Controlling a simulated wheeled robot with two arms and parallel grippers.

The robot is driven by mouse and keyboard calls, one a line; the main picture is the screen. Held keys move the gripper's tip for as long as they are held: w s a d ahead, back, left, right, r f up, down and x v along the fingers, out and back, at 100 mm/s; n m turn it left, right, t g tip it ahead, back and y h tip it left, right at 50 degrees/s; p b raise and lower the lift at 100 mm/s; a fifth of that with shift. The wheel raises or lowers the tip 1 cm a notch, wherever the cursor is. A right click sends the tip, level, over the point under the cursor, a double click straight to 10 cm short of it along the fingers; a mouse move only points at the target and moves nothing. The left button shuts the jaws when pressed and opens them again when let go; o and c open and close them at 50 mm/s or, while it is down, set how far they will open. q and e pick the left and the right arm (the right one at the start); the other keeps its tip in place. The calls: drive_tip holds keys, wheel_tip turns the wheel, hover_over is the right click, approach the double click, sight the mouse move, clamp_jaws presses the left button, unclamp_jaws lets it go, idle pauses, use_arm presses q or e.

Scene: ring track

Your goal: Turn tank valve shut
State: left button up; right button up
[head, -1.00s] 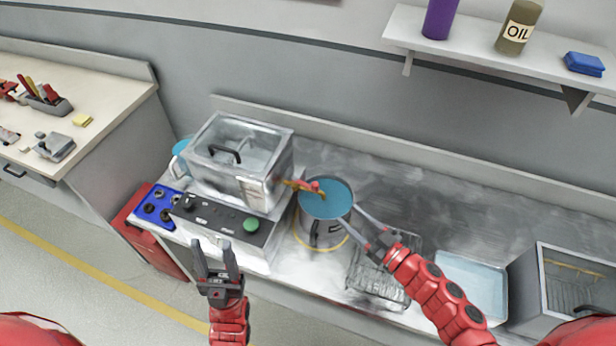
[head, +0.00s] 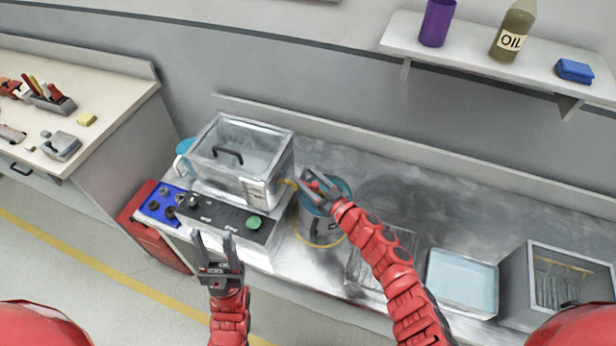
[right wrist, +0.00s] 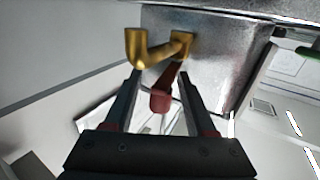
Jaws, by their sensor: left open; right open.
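The metal tank (head: 215,165) with a clear lid sits on a control box at the back left of the bench. Its brass valve and spout (right wrist: 145,52) stick out from the tank's side, with a red lever (right wrist: 162,98) pointing toward me in the right wrist view. My right gripper (head: 308,182) is open at the valve. In the right wrist view its two fingers stand on either side of the lever; contact cannot be told. My left gripper (head: 218,248) is open and empty in front of the control box.
A metal pot (head: 318,230) with blue liquid stands under the spout, partly hidden by my right arm. A wire rack, a pale blue tray (head: 462,280) and a grey box (head: 530,290) are to the right. A shelf (head: 480,55) hangs above.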

drive_tip(key=shift+w+a, duration=0.1)
clamp_jaws()
idle(0.3)
idle(1.2)
